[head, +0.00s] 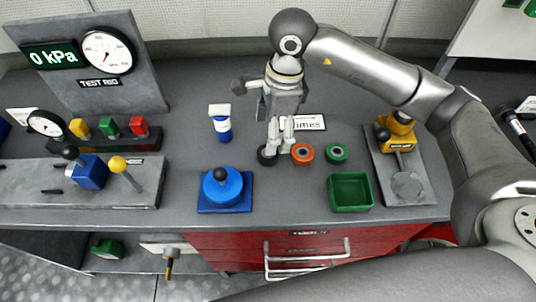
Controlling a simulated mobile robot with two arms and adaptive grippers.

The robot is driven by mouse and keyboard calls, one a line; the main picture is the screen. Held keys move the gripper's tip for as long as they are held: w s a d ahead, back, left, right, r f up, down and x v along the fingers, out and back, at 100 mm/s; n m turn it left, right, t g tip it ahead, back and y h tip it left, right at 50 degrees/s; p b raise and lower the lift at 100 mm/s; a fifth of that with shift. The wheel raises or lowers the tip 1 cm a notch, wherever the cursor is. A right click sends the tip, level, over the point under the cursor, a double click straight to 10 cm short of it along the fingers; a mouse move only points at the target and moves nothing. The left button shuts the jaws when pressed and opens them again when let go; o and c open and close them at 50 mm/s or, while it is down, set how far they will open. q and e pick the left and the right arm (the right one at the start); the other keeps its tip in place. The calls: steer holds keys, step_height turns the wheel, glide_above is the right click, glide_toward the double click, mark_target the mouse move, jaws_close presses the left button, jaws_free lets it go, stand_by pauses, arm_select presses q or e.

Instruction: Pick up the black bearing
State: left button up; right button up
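The black bearing (264,157) sits on the grey bench top, at the left end of a row with an orange bearing (302,154) and a green bearing (336,153). My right gripper (279,150) points down at the row, its arm coming in from the right. Its two fingers are a little apart, with a narrow gap between them. The left fingertip overlaps the right side of the black bearing, and the right fingertip is close to the orange one. I cannot tell whether either fingertip touches. My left gripper is not in view.
A green tray (350,206) stands at front right, beside a grey plate with a yellow device (398,128). A blue round fixture (222,190) is at front left, with a white-and-blue bottle (220,122) behind. A test rig (90,60) stands at left.

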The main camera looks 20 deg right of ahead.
step_height(320, 180, down, 3)
steer(key=shift+a+r, duration=0.1)
steer(key=shift+a, duration=0.05)
steer(key=f+p, duration=0.1)
steer(key=f, duration=0.2)
steer(key=f+p, duration=0.1)
steer(key=f, duration=0.1)
steer(key=shift+w+a+p, duration=0.2)
steer(key=shift+w+p, duration=0.05)
steer(key=shift+p, duration=0.05)
steer(key=shift+f, duration=0.2)
steer(key=c, duration=1.1)
steer(key=shift+c, duration=0.2)
steer(key=shift+r, duration=0.1)
